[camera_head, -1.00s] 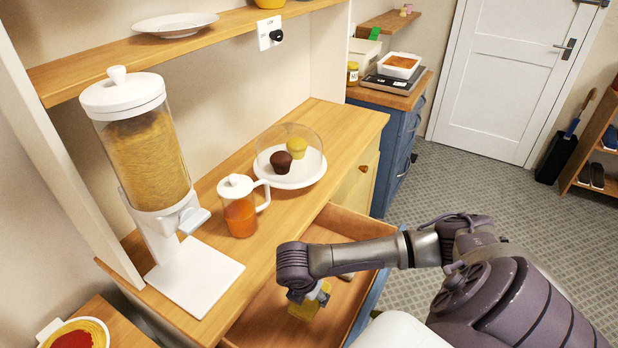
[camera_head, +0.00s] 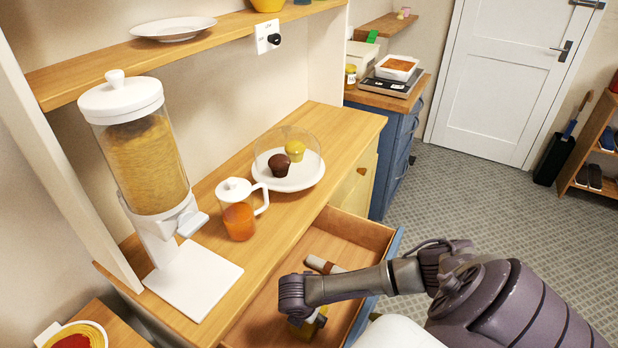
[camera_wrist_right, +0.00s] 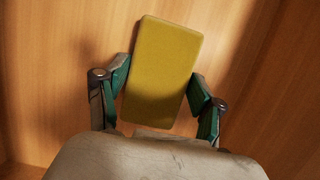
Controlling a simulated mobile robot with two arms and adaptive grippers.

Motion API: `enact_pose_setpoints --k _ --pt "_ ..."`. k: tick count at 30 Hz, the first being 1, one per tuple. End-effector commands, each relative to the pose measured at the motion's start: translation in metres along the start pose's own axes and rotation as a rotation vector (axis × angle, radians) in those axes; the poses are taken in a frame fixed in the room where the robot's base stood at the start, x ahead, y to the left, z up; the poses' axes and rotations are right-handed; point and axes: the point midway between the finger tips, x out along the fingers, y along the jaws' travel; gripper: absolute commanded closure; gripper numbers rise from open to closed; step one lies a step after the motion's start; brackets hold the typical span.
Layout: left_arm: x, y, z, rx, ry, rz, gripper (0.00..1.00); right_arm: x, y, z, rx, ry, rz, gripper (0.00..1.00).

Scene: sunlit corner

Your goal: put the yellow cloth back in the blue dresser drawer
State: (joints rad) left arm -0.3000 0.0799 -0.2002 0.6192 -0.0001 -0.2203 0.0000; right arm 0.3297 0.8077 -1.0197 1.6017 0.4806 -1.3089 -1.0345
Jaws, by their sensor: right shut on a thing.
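The dresser drawer (camera_head: 262,312) is pulled open below the wooden top, with a bare wooden inside and a blue front. My right gripper (camera_head: 310,322) points down into it, partly hidden by my own wrist. It is shut on the yellow cloth (camera_head: 303,331), a folded flat block. In the right wrist view the cloth (camera_wrist_right: 163,72) sits between the two fingers, with wood behind it. I cannot tell whether it touches the drawer floor. My left gripper is not in view.
A brown and white rolled thing (camera_head: 323,265) lies in the drawer near my right wrist. On the dresser top stand a cereal dispenser (camera_head: 150,165), a jug (camera_head: 238,212) and a domed cake plate (camera_head: 290,180).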

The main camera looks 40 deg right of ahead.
Motion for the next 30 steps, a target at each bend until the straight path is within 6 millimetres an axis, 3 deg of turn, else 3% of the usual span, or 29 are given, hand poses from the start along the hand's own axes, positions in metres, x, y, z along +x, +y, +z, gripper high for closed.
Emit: enact_pose_setpoints --k 1,6,17,20,30 --pt "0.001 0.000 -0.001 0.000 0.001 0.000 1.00 0.001 0.000 -0.001 0.000 0.000 0.000 0.31" --pt "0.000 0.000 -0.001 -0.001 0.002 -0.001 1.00 0.001 0.000 -0.001 0.000 0.000 0.000 0.07" --pt "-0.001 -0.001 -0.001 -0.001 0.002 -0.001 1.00 -0.003 0.000 0.001 0.000 0.000 0.000 0.07" --pt "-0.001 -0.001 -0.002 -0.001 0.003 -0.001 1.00 -0.014 0.001 0.001 0.000 0.001 0.002 0.07" --pt "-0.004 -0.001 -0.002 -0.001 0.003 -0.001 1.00 -0.085 0.001 0.001 -0.001 0.000 0.004 0.07"
